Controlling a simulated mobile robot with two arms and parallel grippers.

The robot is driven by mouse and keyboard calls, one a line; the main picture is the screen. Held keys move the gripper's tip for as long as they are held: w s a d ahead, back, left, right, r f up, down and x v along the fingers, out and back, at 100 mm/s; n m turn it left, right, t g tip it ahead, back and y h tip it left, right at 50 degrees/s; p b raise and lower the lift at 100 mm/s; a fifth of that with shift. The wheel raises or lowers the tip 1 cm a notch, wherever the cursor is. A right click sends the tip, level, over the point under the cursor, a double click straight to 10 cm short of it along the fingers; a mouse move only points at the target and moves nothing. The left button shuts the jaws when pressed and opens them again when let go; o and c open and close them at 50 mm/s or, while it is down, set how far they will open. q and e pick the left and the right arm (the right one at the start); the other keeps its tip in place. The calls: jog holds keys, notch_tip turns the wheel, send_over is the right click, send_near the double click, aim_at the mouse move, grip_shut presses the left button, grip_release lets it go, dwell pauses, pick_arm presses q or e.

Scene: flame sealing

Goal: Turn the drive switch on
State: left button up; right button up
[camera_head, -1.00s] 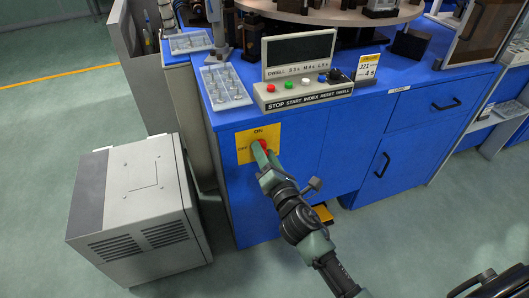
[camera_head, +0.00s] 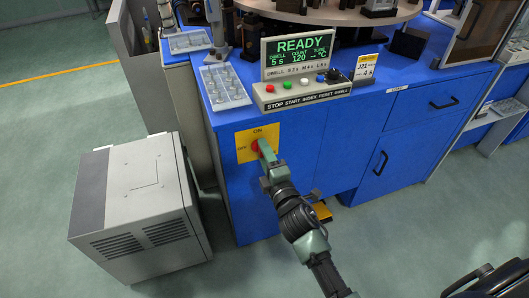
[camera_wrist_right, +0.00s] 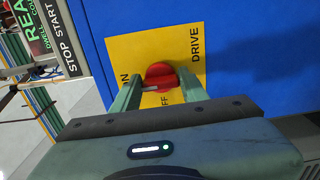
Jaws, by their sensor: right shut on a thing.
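The red drive switch (camera_head: 256,146) sits on a yellow plate (camera_head: 243,157) on the front of the blue cabinet. The plate is lettered ON at the top and OFF at the left. My right gripper (camera_head: 262,147) reaches up to the switch and is shut on it. In the right wrist view the red knob (camera_wrist_right: 160,74) lies between the two green fingers, and its pale mark points towards the ON lettering. The display (camera_head: 303,55) on the control panel is lit and reads READY in green. My left gripper is not in view.
A control box with coloured buttons (camera_head: 302,90) stands on the cabinet top. A clear tray (camera_head: 225,86) of small parts is beside it. A grey metal unit (camera_head: 140,205) stands on the floor to the left. Cabinet handles (camera_head: 381,164) project at the right.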

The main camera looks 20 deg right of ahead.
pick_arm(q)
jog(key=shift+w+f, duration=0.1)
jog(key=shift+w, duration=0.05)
pick_arm(e)
jog(key=shift+f, duration=0.1)
jog(key=o, duration=1.4)
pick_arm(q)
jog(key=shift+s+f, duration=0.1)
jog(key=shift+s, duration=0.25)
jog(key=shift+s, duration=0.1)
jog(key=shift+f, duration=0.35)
pick_arm(e)
jog(key=s, duration=0.8)
jog(key=shift+d, duration=0.15)
